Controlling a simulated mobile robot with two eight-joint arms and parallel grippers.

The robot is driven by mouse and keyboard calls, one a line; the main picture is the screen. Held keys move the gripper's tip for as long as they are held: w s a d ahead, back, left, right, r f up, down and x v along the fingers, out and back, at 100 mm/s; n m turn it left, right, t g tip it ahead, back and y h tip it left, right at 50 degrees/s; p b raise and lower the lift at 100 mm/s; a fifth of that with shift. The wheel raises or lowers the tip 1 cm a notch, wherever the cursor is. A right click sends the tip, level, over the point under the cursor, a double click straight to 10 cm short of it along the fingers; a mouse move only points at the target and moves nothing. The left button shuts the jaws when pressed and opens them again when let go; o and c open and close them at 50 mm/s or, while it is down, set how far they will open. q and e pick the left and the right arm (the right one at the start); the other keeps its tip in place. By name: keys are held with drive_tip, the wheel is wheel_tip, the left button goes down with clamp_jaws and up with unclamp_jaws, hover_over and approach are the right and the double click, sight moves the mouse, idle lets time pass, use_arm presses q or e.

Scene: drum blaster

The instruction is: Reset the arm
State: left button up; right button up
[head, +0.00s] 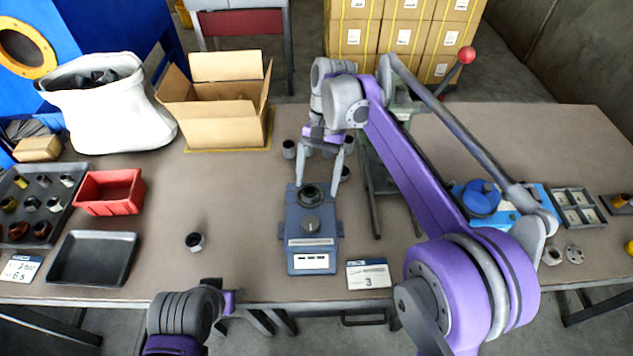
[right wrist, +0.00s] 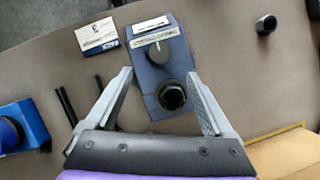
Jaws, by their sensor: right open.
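My right gripper (head: 318,182) is open, pointing down above the back end of a blue-grey device with a dial (head: 311,255). In the right wrist view its two fingers (right wrist: 157,80) are spread wide, with nothing held between them. A dark part with a round opening (head: 310,192) sits on the back of the device; in the right wrist view this part (right wrist: 172,97) lies between the fingers, apart from both. Part of my left arm shows at the bottom of the head view, but I cannot see its gripper fingers.
A dark cup-like part (head: 194,242) stands alone on the table (head: 240,200). Several more stand behind my right gripper. An open cardboard box (head: 225,125), white bag (head: 110,110), red bin (head: 110,191) and black tray (head: 92,258) are left. A card (head: 369,274) lies beside the device.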

idle(0.3)
drive_tip(key=s+d+f+n+t+p, duration=0.2)
drive_tip(key=s+d+t, duration=0.2)
drive_tip(key=s+d, duration=0.4)
drive_tip(key=s+d+f+n+t+h+p, duration=0.1)
drive_tip(key=s+d+f+n+t+p, duration=0.1)
drive_tip(key=s+d+t, duration=0.3)
drive_tip(key=s+d, duration=0.3)
drive_tip(key=s, duration=0.4)
drive_tip(key=shift+f+h+p, duration=0.25)
drive_tip(key=shift+h+p, duration=0.05)
drive_tip(key=shift+a, duration=0.1)
